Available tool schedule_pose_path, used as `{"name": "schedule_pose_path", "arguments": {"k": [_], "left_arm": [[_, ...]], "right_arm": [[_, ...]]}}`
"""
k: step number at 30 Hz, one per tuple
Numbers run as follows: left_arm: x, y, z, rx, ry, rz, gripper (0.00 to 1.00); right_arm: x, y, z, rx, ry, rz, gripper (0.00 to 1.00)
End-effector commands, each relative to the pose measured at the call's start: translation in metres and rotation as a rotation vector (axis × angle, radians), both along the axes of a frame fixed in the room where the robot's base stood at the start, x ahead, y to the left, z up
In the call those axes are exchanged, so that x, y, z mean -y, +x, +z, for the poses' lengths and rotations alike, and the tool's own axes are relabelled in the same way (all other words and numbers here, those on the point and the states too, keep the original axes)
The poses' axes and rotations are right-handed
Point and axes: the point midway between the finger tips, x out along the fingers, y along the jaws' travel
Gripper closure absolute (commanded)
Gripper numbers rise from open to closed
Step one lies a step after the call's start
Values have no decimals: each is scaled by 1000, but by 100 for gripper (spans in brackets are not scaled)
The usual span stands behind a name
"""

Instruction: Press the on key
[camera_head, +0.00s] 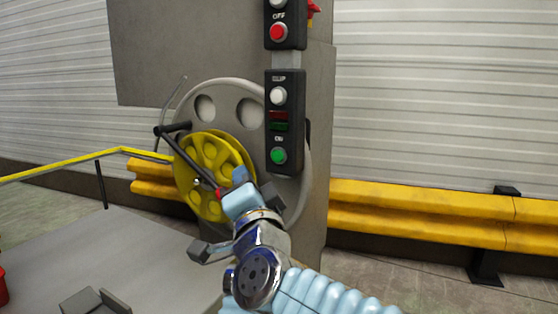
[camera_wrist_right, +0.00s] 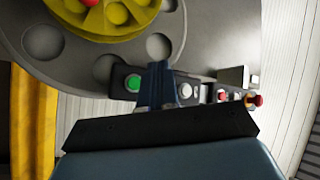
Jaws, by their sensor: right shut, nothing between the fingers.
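The green on key (camera_head: 278,156) sits at the bottom of a dark upright control box (camera_head: 286,115) on the grey machine. A small "ON" label is above it. My right gripper (camera_head: 240,176) is shut and empty, with its blue fingertips left of and a little below the green key in the head view. The fingers appear apart from the key there. In the right wrist view the green key (camera_wrist_right: 133,83) shows just left of the shut fingers (camera_wrist_right: 158,68). How far the fingertips are from the box face I cannot tell. My left gripper is not in view.
A white button (camera_head: 278,96) is higher on the same box. Another box above has a red off button (camera_head: 279,32). A yellow pulley (camera_head: 208,165) on a grey wheel, with a dark lever, is close to my right gripper. Yellow guard rails (camera_head: 430,215) run behind.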

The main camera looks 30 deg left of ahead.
Motion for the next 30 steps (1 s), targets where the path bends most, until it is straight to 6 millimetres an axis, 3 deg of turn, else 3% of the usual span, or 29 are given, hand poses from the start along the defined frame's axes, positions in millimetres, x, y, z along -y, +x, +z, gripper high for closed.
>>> {"name": "schedule_pose_path", "arguments": {"k": [10, 22, 30], "left_arm": [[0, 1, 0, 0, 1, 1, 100], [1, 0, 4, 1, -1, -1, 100], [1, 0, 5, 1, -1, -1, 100]], "right_arm": [[0, 10, 0, 0, -1, -1, 100], [-6, 64, 0, -2, -1, -2, 100], [-9, 85, 0, 0, -1, -1, 100]]}}
